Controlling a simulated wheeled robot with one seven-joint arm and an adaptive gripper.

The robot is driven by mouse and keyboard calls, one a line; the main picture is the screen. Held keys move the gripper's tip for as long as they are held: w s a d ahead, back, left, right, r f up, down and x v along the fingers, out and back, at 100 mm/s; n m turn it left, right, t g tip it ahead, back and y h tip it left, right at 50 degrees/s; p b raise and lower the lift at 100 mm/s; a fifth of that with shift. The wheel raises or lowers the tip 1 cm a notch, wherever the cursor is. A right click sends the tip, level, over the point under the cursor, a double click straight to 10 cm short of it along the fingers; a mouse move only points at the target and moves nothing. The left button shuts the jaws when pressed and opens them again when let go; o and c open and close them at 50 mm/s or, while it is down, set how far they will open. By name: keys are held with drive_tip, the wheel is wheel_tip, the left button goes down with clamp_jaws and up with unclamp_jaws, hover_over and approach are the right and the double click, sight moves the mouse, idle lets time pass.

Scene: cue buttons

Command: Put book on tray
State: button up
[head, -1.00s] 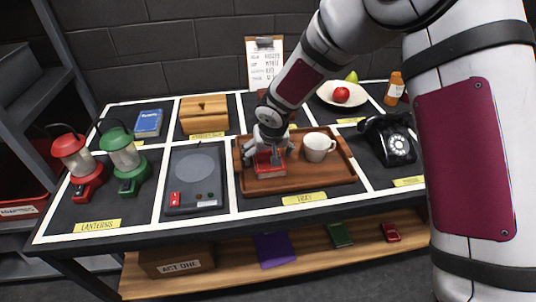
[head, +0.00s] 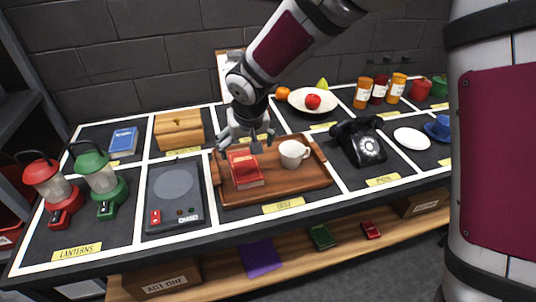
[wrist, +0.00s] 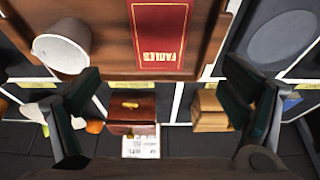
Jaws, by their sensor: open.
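A red book (head: 246,171) lies on the left part of the brown wooden tray (head: 290,194). In the wrist view the book (wrist: 160,35) shows its cover with gold lettering reading "FABLES", lying on the tray (wrist: 105,30). A white mug (head: 293,153) stands on the tray to the book's right. My gripper (head: 247,143) is open and empty, just above and behind the book, with its fingers apart from it. In the wrist view the two fingers (wrist: 160,105) are spread wide with nothing between them. A blue book (head: 123,142) lies at the table's back left.
Two lanterns (head: 102,183) and a grey scale (head: 174,195) stand left of the tray. A wooden box (head: 179,130) is behind. A black telephone (head: 358,142) and a fruit plate (head: 312,101) are to the right. The tray's front right is clear.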

drive_tip(key=shift+r, duration=0.1)
drive_tip(key=s+d+r+m+h, duration=0.1)
drive_tip(key=s+d+r, duration=0.5)
drive_tip(key=d, duration=0.3)
drive_tip(key=s+d+r+m+h, duration=0.1)
drive_tip(key=s+d+r+h, duration=0.1)
drive_tip(key=s+d+r, duration=0.65)
drive_tip(key=s+d+y, duration=0.1)
drive_tip(key=s+d, duration=0.2)
drive_tip(key=s, duration=0.6)
drive_tip(key=s+d+m+g, duration=0.1)
drive_tip(key=s+d, duration=0.3)
drive_tip(key=s, duration=0.5)
drive_tip(key=shift+s+f+y, duration=0.15)
drive_tip(key=shift+f+y, duration=0.15)
drive_tip(key=shift+y, duration=0.1)
